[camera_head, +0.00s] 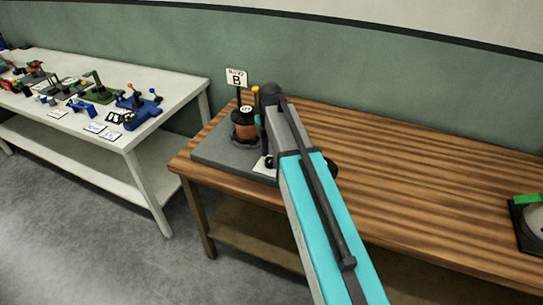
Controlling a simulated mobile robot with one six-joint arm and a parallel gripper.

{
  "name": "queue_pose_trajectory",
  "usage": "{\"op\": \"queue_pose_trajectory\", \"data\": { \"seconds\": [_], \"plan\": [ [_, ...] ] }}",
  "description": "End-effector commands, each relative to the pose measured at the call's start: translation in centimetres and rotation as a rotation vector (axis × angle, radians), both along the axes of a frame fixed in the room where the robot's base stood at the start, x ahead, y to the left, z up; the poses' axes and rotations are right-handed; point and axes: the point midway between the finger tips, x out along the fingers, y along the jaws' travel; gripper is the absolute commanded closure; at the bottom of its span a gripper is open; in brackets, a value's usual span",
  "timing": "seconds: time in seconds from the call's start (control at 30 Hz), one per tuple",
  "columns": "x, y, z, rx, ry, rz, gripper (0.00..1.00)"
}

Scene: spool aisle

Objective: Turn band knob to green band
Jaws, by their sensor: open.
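A copper-coloured spool (244,131) with black ends and a white top label stands upright on a grey base plate (212,152) at the left end of the wooden bench. A white sign (236,78) with a large "B" stands behind it. A small yellow-topped post (255,90) shows between the spool and my arm. My arm reaches from the bottom right to just right of the spool and covers the right part of the base plate. My gripper's fingers are hidden behind it. I cannot make out a band knob or its coloured bands.
The wooden bench (420,180) is mostly clear to the right. A black-framed device with a green part (526,199) is cut off at the right edge. A white table (60,127) on the left, across a gap, holds several small coloured fixtures and cards.

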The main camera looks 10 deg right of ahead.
Motion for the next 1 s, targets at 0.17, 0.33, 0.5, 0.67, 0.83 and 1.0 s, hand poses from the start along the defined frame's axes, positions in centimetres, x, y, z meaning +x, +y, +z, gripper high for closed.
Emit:
{"op": "queue_pose_trajectory", "data": {
  "seconds": [0.17,0.33,0.5,0.67,0.83,1.0],
  "plan": [
    [-0.04,-0.04,-0.69,0.000,0.001,-0.001,0.47],
    [-0.03,-0.06,-0.78,0.000,0.000,-0.001,0.47],
    [-0.02,-0.08,-0.76,0.000,0.000,-0.001,0.54],
    [-0.03,-0.11,-0.75,0.000,0.001,-0.001,0.81],
    [-0.05,-0.13,-0.74,0.000,0.001,-0.003,0.89],
    [-0.05,-0.16,-0.73,0.000,0.001,-0.023,0.89]
  ]
}}
